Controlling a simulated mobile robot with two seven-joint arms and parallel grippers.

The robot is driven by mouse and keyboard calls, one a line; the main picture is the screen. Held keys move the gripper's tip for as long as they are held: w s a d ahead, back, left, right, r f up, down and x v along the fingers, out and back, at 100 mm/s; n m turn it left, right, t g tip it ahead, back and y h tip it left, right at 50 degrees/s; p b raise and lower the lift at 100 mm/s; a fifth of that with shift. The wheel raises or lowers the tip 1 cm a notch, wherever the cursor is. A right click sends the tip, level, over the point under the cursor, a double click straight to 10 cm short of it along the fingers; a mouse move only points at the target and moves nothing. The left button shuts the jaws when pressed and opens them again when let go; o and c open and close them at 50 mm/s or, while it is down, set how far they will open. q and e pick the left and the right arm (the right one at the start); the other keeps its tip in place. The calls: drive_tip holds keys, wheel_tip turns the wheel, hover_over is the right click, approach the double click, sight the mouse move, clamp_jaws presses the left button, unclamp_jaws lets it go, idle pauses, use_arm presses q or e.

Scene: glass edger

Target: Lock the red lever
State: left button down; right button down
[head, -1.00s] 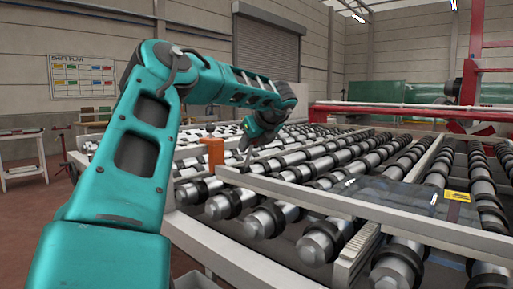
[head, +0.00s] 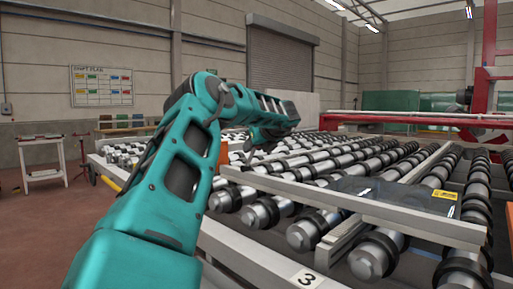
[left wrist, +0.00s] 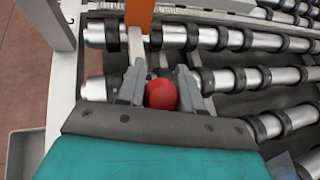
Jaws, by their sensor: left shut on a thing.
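The red lever shows in the left wrist view as a round red knob (left wrist: 161,95); its shaft is hidden. My left gripper (left wrist: 160,72) is shut on this knob, with one grey finger on each side of it. An orange post (left wrist: 139,12) stands just beyond the left finger. In the head view the orange post (head: 223,156) stands at the near left of the roller table, and my left gripper (head: 252,143) is beside it, mostly hidden under my wrist. The knob cannot be made out there. My right gripper is not in view.
The roller table (head: 355,205) has several steel rollers with black rings and a pale frame. A dark glass sheet (head: 375,190) with a yellow label lies on it at right. A red machine frame (head: 483,95) stands behind. A small white table (head: 42,158) and open floor are at left.

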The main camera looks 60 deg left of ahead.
use_arm(q)
drive_tip(key=shift+f, duration=0.2)
idle(0.3)
drive_tip(key=c, duration=0.8)
unclamp_jaws()
drive_tip(key=shift+r, duration=0.1)
drive_tip(key=shift+o, duration=0.2)
drive_tip(key=v, duration=1.3)
drive_tip(key=shift+b, duration=0.4)
